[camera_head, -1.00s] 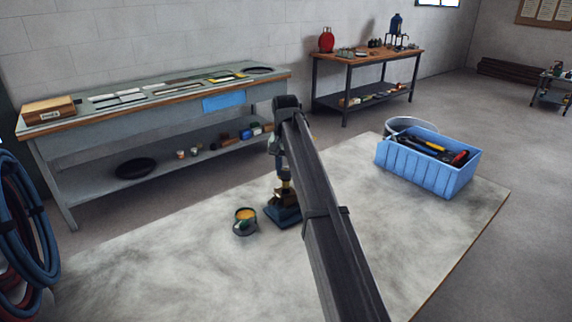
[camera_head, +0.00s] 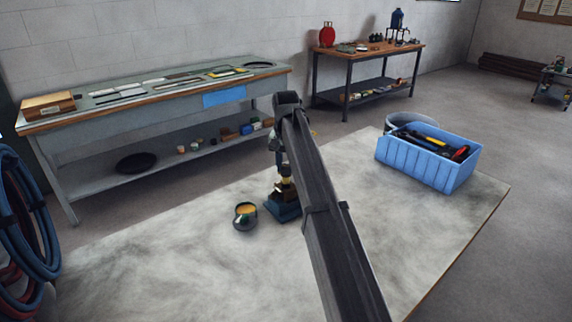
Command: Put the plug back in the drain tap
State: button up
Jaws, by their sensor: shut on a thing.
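The drain tap (camera_head: 284,190) appears as a brass-coloured fitting on a dark blue base (camera_head: 284,209) on the pale worktop. My gripper (camera_head: 283,170) points down just above the fitting, partly hidden behind my arm. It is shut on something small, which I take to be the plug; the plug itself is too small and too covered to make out. I cannot tell whether it touches the tap. A small dark pot (camera_head: 245,217) with yellow-orange contents stands just left of the base.
A blue crate of tools (camera_head: 425,165) stands at the worktop's far right, with a grey round container (camera_head: 410,119) behind it. The worktop (camera_head: 150,260) is clear at the front left. A long bench (camera_head: 150,100) stands behind, and blue hoses (camera_head: 25,220) hang at the left.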

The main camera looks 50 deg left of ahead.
aim_at(286, 173)
jog(key=shift+f, duration=2.4)
dwell(3.6)
jog(key=o, duration=1.3)
jog(key=shift+r, duration=3.55)
